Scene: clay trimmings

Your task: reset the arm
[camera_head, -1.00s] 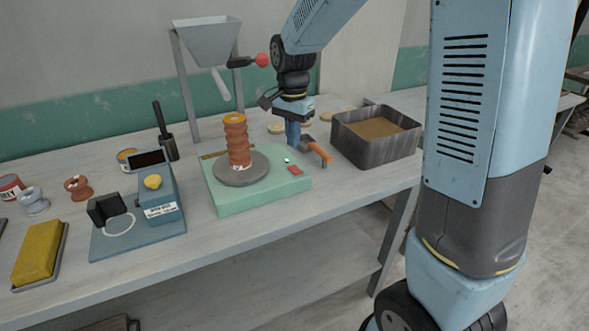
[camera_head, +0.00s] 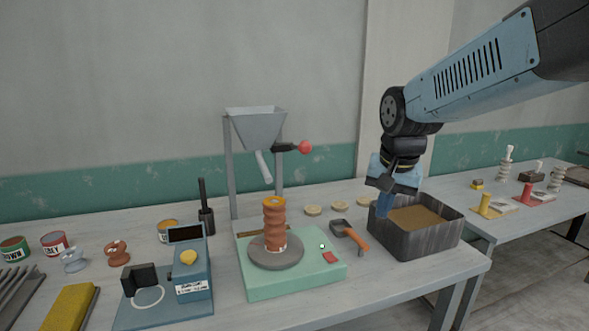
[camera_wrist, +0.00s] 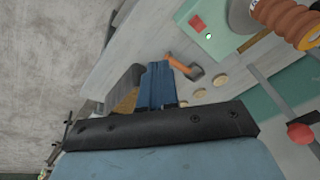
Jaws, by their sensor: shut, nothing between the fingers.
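My gripper (camera_head: 384,206) has blue fingers and points down at the left part of the grey bin (camera_head: 425,246). The fingers are shut and empty; they also show in the wrist view (camera_wrist: 156,84). I cannot tell their exact height over the bin's rim. My arm reaches in from the upper right, bent at the wrist.
A scoop with an orange handle (camera_head: 356,240) lies just left of the bin. A green base (camera_head: 290,289) carries an orange ribbed column (camera_head: 274,224). A hopper (camera_head: 257,128) on a stand with a red-knobbed lever (camera_head: 304,147) rises behind.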

